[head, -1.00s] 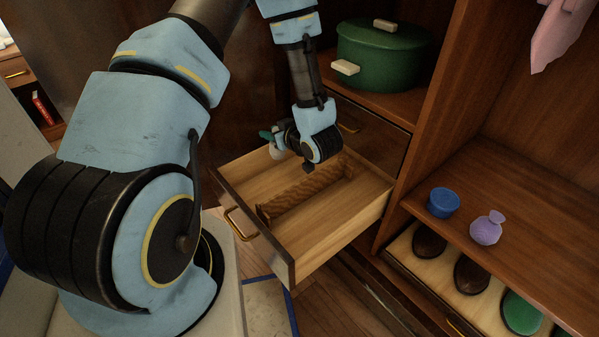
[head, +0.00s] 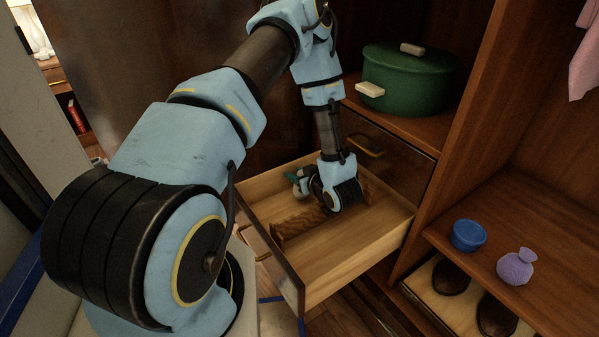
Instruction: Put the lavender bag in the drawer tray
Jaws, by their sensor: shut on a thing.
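The lavender bag (head: 516,266) is a small, round purple pouch with a gathered top. It stands upright on the wooden shelf at the right, apart from my gripper. My gripper (head: 304,183) is low over the back left of the drawer, above or beside the bar. It is shut on a small teal and pale thing (head: 295,178), mostly hidden by my wrist. I cannot tell what this thing is, or whether it touches the drawer.
A blue round container (head: 468,235) stands left of the bag on the shelf (head: 560,235). A green lidded pot (head: 408,82) sits on the ledge behind the drawer. Dark oval items (head: 452,278) lie in a tray under the shelf. The drawer's front right is clear.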

